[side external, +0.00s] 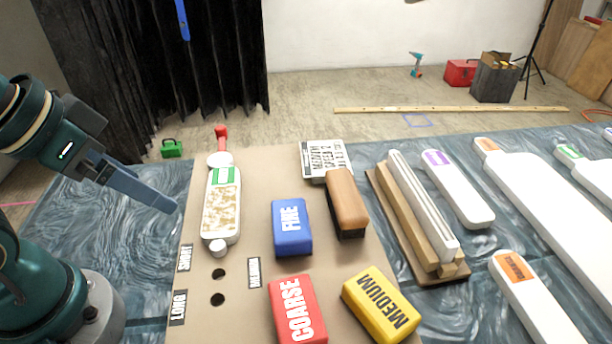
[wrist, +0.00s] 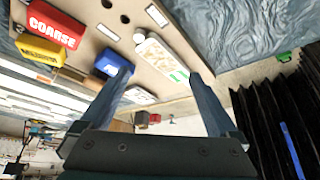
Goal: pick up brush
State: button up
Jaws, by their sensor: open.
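The brush (side external: 347,196), a brown wooden block with dark bristles underneath, lies on the tan board (side external: 240,305), right of the blue FINE block (side external: 291,227). I cannot make it out clearly in the wrist view. My gripper (side external: 172,206) is at the left in the side view, above the board's left edge and well apart from the brush. In the wrist view my gripper (wrist: 160,75) has its two fingers spread with nothing held between them.
A white tool with a red tip (side external: 222,205) lies between my gripper and the brush. The red COARSE block (side external: 297,310) and yellow MEDIUM block (side external: 381,305) are in front. A printed card (side external: 322,158) lies behind, and a wooden rack (side external: 415,220) stands right.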

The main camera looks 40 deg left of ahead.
jog(key=w+d+r+m+t, duration=0.1)
jog(key=w+r+m, duration=0.55)
jog(key=m, duration=0.45)
jog(key=m+g+h, duration=0.1)
jog(key=m+g, duration=0.1)
jog(key=m, duration=1.4)
send_over(343, 193)
jog(key=a, duration=0.2)
notch_tip(343, 193, down, 8)
jog(key=f, duration=0.2)
jog(key=s+d+f, duration=0.1)
jog(key=f+g, duration=0.1)
jog(key=shift+s+d+f, duration=0.15)
jog(key=shift+d, duration=0.1)
jog(key=shift+x, duration=2.3)
